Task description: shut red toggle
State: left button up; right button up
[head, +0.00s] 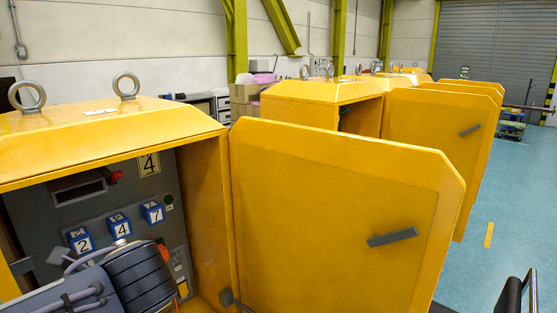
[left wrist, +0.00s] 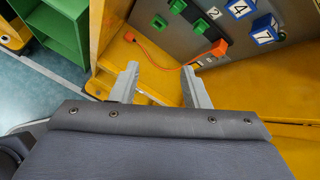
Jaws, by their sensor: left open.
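A small red part, likely the red toggle (head: 116,176), sits at the upper part of the grey panel, right of a dark display slot in the head view. Whether it is up or down is too small to tell. My left arm comes in from the lower left in front of the panel, and its fingers are hidden there. In the left wrist view my left gripper (left wrist: 160,68) is open, with nothing between its fingers. It is below the panel's lower edge there. The red part is not visible in that view.
The panel (head: 45,222) carries blue number blocks (head: 152,212) and, in the left wrist view, green parts (left wrist: 207,27) and an orange plug (left wrist: 219,47) with a cable. The yellow cabinet's door (head: 325,210) stands open at right. Other yellow cabinets (head: 325,92) stand behind.

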pick_arm(q)
jog(key=s+f+n+g+h, duration=0.2)
jog(key=s+f+n+h, duration=0.2)
jog(key=s+f+n, duration=0.35)
jog(key=s+d+f+n+t+h, duration=0.1)
jog(key=s+d+f+n+h, duration=0.5)
jog(key=n, duration=0.8)
jog(key=shift+s+d+t+h, duration=0.3)
jog(key=shift+s+h, duration=0.15)
jog(key=shift+h, duration=0.15)
jog(key=shift+r, duration=0.1)
